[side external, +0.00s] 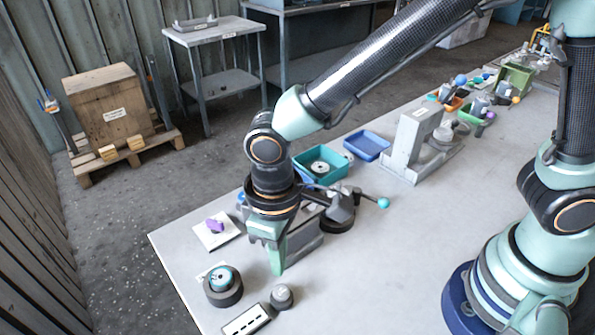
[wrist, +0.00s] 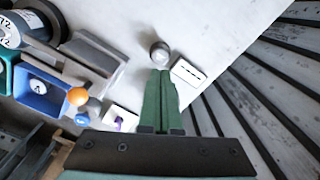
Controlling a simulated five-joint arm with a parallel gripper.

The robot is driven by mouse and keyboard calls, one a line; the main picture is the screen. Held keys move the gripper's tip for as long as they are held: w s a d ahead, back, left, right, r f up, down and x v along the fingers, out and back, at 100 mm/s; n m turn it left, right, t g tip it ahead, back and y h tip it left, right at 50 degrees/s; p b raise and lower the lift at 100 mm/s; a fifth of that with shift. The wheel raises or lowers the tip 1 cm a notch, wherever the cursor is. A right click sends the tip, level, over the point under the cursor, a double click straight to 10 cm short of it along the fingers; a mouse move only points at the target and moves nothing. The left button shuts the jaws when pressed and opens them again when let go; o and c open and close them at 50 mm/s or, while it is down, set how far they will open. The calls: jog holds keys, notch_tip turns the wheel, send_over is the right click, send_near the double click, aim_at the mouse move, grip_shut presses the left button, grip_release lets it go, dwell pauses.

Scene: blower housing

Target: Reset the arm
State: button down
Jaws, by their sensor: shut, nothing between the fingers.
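My gripper (side external: 277,273) points down over the front left part of the grey table (side external: 375,265). Its green fingers are together with nothing between them; they also show closed in the wrist view (wrist: 161,74). A small grey round knob (side external: 282,297) stands on the table just in front of the fingertips, and a grey knob (wrist: 160,52) shows just beyond them in the wrist view. I cannot tell whether the fingers touch it. A slotted white-topped block (side external: 246,320) lies beside the knob. A dark round part with a teal ring (side external: 223,286) sits to the left.
A grey block and a lever with a teal ball (side external: 383,203) stand close behind my gripper. Further back are a green tray (side external: 303,174), a blue tray (side external: 367,146) and a grey bracket (side external: 408,145). A purple piece (side external: 215,226) lies at the left edge. The table's middle front is clear.

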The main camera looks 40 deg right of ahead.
jog(key=w+d+r+m+t+y, duration=0.1)
jog(key=w+d+r+m+t, duration=0.3)
jog(key=d+r, duration=0.75)
jog(key=s+d+r+m+t+h, duration=0.1)
jog(key=s+d+r+m, duration=0.1)
jog(key=d, duration=1.2)
jog(key=shift+d+r+t, duration=0.3)
jog(key=shift+r, duration=0.4)
